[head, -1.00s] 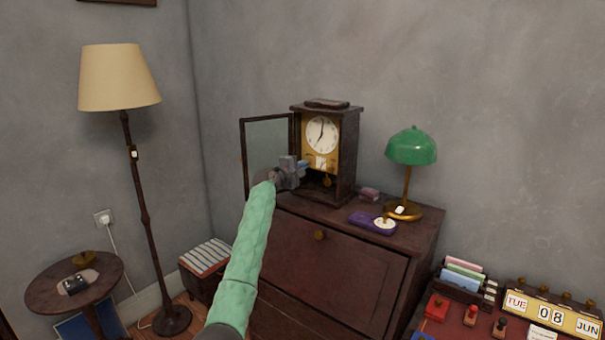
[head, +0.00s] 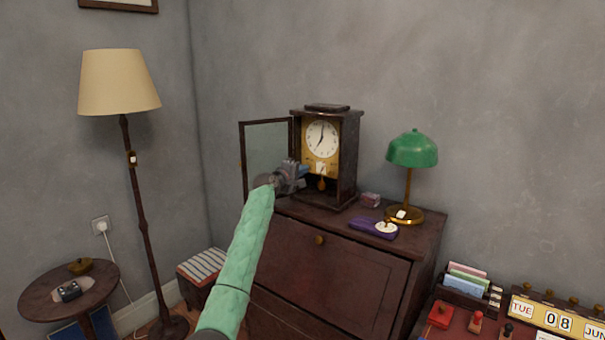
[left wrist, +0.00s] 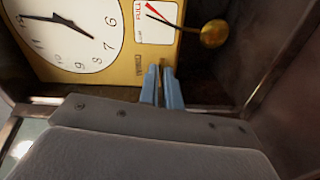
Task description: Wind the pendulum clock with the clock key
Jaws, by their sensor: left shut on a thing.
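The pendulum clock (head: 348,152) stands upright on the wooden desk, its glass door (head: 267,155) swung open to the left. Its white dial (head: 321,139) sits on a gold plate, with a small gauge (left wrist: 155,22) marked FULL and a red needle below. The brass pendulum bob (left wrist: 214,34) hangs beside the gauge. My left gripper (head: 303,172) is at the open clock front, low on the gold plate. In the left wrist view its blue fingers (left wrist: 162,88) are nearly together just below the gauge. The clock key between them is hidden or too small to make out. My right gripper is out of view.
The desk (head: 335,275) also bears a green lamp (head: 412,150), a purple holder (head: 365,225) and a small pinkish box (head: 370,199), right of the clock. The open door stands close to my left gripper. A floor lamp (head: 119,83) and round table (head: 40,300) are further left.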

